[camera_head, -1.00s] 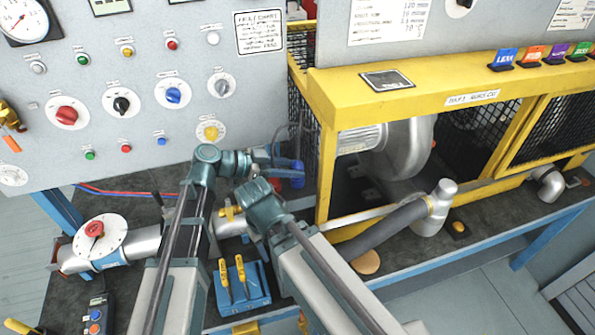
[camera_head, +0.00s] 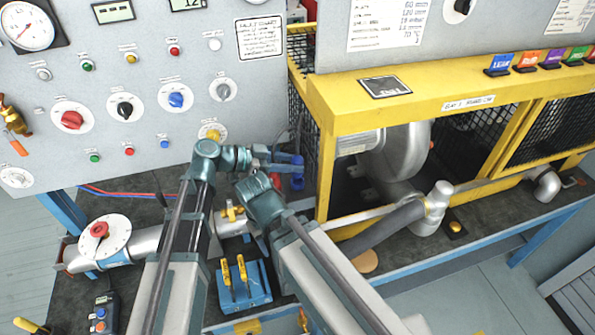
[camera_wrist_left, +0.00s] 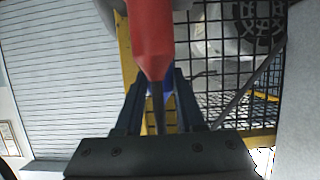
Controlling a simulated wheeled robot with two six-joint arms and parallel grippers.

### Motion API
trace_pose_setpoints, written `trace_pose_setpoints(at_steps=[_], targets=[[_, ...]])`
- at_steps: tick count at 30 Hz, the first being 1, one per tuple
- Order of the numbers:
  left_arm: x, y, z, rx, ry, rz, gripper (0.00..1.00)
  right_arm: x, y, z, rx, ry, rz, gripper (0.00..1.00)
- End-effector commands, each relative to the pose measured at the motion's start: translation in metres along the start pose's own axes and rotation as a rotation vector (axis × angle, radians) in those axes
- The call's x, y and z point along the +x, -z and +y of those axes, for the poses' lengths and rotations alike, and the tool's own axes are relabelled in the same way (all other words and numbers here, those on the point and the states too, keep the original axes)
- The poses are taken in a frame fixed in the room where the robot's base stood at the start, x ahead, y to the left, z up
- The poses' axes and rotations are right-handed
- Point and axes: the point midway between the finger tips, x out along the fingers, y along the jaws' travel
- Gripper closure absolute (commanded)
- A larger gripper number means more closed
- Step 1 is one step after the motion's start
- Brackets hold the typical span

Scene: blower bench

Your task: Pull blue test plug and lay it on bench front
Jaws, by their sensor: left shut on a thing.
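The blue test plug (camera_head: 298,180) is at the end of my left gripper (camera_head: 284,165), beside the left end of the yellow blower cage. My left gripper is shut on it. In the left wrist view, a bit of the blue plug (camera_wrist_left: 168,78) shows between the fingers (camera_wrist_left: 158,100), mostly hidden behind a red tapered part (camera_wrist_left: 150,40) close to the camera. I cannot tell whether the plug is free of its seat. My right arm's wrist shows in the head view beside the left arm, but its jaws are not visible. The bench front (camera_head: 395,278) shows at lower middle.
The yellow cage (camera_head: 410,95) with the blower stands right of my left gripper. A grey hose (camera_head: 385,232) crosses the bench. A blue holder (camera_head: 258,288) with yellow-handled tools, a pipe with a red knob (camera_head: 100,230) and a pendant (camera_head: 101,318) occupy the front left. The control panel stands behind.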

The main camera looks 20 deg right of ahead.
Motion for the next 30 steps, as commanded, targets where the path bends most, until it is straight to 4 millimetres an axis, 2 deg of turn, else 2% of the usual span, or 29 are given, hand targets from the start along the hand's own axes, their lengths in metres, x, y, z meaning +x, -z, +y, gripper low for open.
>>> trace_pose_setpoints(at_steps=[6, 16, 24, 30], targets=[[-0.004, 0.012, 0.0, 0.0, 0.0, 0.0, 1.0, -0.012, -0.001, 0.001, 0.0, 0.0, 0.0, 0.5], [-0.004, 0.011, 0.0, 0.0, 0.0, 0.0, 1.0, -0.012, -0.001, 0.001, -0.001, 0.0, 0.0, 0.5], [0.005, -0.013, 0.0, 0.0, 0.0, 0.0, 1.0, 0.015, 0.001, -0.001, -0.001, 0.0, 0.0, 0.5], [0.004, -0.01, 0.0, 0.0, 0.0, 0.0, 1.0, 0.011, 0.001, -0.001, -0.001, 0.0, 0.0, 0.5]])
